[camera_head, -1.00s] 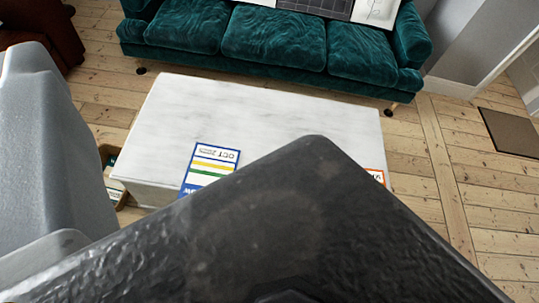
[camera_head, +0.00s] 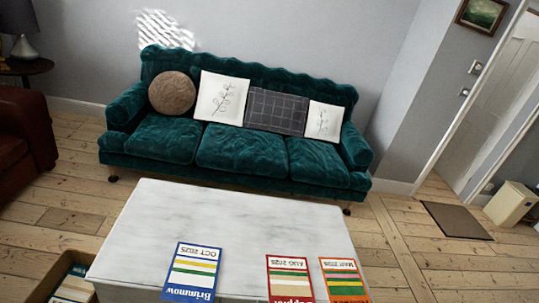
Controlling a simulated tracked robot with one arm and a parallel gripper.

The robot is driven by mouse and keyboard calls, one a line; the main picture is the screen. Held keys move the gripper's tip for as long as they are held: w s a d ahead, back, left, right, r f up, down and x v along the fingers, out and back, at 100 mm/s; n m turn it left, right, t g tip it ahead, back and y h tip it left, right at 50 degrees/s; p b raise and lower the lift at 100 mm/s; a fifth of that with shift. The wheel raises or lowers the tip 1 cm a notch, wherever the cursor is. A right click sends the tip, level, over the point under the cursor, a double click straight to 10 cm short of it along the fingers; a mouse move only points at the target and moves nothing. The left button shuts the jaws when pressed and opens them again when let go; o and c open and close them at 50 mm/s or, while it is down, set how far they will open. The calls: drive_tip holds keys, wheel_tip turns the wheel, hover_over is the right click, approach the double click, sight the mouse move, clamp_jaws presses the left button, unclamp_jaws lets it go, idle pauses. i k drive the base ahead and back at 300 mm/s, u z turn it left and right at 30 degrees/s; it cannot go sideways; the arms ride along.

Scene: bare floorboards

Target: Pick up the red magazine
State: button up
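The red magazine (camera_head: 290,279) lies flat near the front edge of the white marble table (camera_head: 235,220). It has a red border, striped cover and the upside-down text "AUG 2025"; its near end is cut off by the picture's bottom edge. A blue-bordered magazine (camera_head: 192,271) marked "OCT 2025" lies to its left. An orange-bordered magazine (camera_head: 344,280) lies close on its right. My gripper is not in view.
A green velvet sofa (camera_head: 235,148) with several cushions stands behind the table. A box of books (camera_head: 68,280) is on the floor at lower left. A brown armchair (camera_head: 22,140) is at far left. Floorboards (camera_head: 405,255) right of the table are clear, up to a doormat (camera_head: 455,220).

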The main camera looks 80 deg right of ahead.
sight(289, 281)
drive_tip(key=k, duration=1.9)
drive_tip(key=z, duration=1.5)
drive_tip(key=i, duration=1)
drive_tip(key=u, duration=0.05)
